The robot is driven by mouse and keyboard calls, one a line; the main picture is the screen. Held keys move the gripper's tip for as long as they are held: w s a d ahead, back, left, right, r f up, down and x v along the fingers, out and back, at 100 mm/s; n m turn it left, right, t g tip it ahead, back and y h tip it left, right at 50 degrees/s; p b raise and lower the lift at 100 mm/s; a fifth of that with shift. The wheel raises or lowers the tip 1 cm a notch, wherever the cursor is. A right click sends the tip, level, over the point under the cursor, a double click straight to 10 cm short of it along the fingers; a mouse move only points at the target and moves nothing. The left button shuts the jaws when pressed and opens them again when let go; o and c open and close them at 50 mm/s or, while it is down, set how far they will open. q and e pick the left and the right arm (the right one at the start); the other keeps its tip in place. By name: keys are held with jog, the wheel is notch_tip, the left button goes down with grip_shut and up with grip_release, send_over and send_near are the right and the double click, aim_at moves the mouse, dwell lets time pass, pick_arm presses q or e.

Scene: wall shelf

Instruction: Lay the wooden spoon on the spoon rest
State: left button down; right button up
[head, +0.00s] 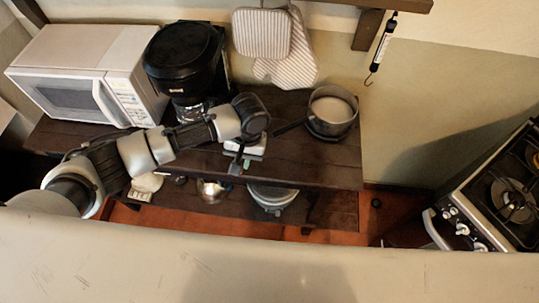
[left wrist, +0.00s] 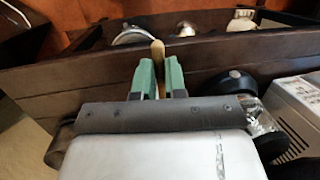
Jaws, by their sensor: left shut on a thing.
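My left gripper (head: 241,166) is over the front part of the upper dark wooden shelf (head: 320,172), between the coffee maker and the saucepan. In the left wrist view its green fingers (left wrist: 160,80) are closed on the light wooden handle of the wooden spoon (left wrist: 158,52). The spoon's other end is hidden between the fingers and behind the gripper body. In the head view the spoon cannot be made out. I cannot pick out the spoon rest for certain in either view. My right gripper is not in view.
A microwave (head: 85,76) and a black coffee maker (head: 185,58) stand left on the upper shelf. A saucepan (head: 331,112) stands right, its handle pointing toward my gripper. The lower shelf holds a lidded pot (head: 272,198), a kettle (head: 212,190) and a pale item (head: 146,185). A stove (head: 495,200) is far right.

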pick_arm(q)
notch_tip(320, 180, down, 8)
jog(key=w+a+m+b, duration=0.1)
jog(key=a+b, duration=0.1)
jog(key=b, duration=0.5)
jog(key=shift+a+t, duration=0.35)
jog(key=shift+t, duration=0.05)
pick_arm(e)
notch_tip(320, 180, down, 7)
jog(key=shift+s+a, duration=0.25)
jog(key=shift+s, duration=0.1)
pick_arm(q)
jog(key=shift+f, duration=0.1)
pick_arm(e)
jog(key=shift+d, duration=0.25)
pick_arm(q)
jog(key=shift+f, duration=0.8)
jog(key=c, duration=1.1)
grip_release()
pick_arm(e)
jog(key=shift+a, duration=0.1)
